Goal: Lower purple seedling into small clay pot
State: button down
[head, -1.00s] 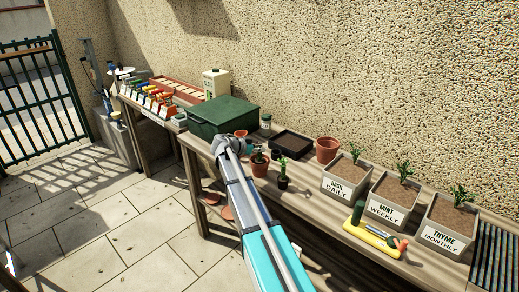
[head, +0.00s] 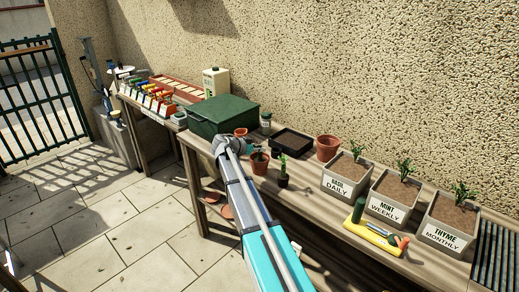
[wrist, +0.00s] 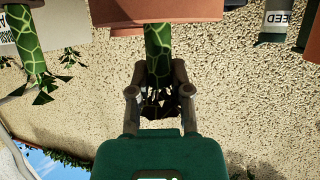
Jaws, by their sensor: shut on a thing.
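My gripper (wrist: 159,92) is shut on a seedling, whose patterned green stem (wrist: 158,48) shows in the wrist view. Dark leaves sit between the fingers; their purple colour cannot be made out. The wrist picture is upside down. The stem's far end meets the rim of a clay pot (wrist: 190,10) and is hidden there. In the head view the small clay pot (head: 259,165) stands upright on the bench, with my gripper (head: 246,147) just above and left of it. How deep the stem sits cannot be told.
A green seedling in a dark pot (head: 283,172) stands close right. Behind are an orange pot (head: 240,132), a bottle (head: 266,121), a black tray (head: 291,142) and a larger clay pot (head: 327,148). A green box (head: 222,115) is left. Labelled planters (head: 346,177) stand farther right.

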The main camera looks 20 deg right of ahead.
jog(key=shift+f+b, duration=0.3)
jog(key=shift+f, duration=0.05)
dwell(0.3)
jog(key=shift+c, duration=2.4)
grip_release()
jog(key=shift+r, duration=0.15)
notch_tip(320, 180, up, 11)
jog(key=p, duration=1)
jog(key=shift+f+p, duration=0.2)
jog(key=shift+p, duration=0.2)
jog(key=shift+a, duration=0.1)
jog(key=shift+s+a, duration=0.1)
jog(key=shift+a, duration=0.1)
